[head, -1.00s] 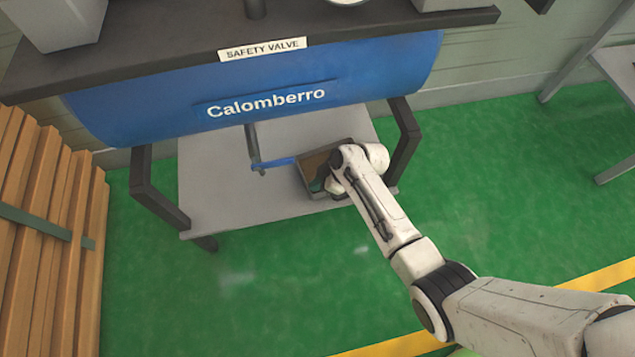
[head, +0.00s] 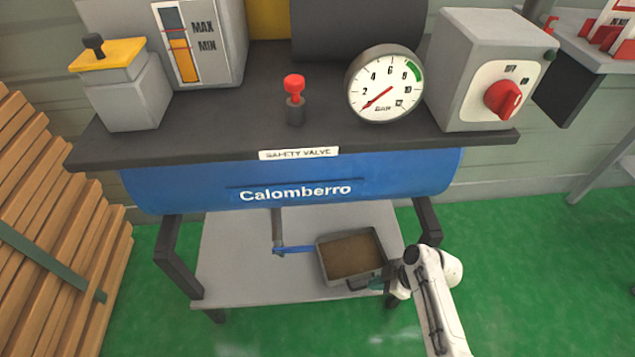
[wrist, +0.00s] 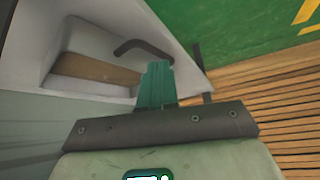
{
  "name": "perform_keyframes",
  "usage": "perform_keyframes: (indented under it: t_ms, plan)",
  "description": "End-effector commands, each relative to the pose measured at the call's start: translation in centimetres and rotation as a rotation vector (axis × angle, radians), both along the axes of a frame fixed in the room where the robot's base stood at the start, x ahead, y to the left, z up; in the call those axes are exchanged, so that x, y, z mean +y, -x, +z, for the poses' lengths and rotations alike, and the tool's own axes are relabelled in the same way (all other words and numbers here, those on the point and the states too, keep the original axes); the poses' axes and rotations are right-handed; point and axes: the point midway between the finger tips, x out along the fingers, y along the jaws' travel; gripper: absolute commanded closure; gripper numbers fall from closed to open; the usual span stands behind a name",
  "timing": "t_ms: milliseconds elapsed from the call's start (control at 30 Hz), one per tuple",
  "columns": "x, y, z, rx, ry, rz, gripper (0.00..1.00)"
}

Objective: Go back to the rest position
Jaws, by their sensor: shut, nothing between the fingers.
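My gripper (head: 377,285) is low in the head view, at the right front corner of the grey tray (head: 382,262). In the wrist view its green fingers (wrist: 157,85) are closed together with nothing between them. The tray holds a brown content and has a dark handle, which shows in the wrist view (wrist: 145,48) just beyond the fingers. The gripper looks very near the tray; I cannot tell whether they touch.
The tray stands on the lower shelf (head: 235,270) under the blue Calomberro tank (head: 300,185). A blue-handled drain pipe (head: 279,235) hangs beside it. The bench top (head: 220,130) carries a gauge (head: 385,85) and red knobs. Stacked planks (head: 50,210) stand left. Green floor (head: 520,270) is clear.

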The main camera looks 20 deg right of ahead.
Motion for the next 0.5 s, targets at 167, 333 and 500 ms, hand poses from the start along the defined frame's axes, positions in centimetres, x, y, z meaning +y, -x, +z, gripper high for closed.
perform_keyframes:
  t_ms: [167, 333, 500]
  plan:
    - [0.2, 0.1, 0.0, 0.005, 0.0, -0.002, 1.0]
    - [2.3, 2.6, 1.4, 0.113, 0.007, -0.062, 1.0]
    - [4.2, 7.8, 4.9, 0.297, 0.065, -0.242, 1.0]
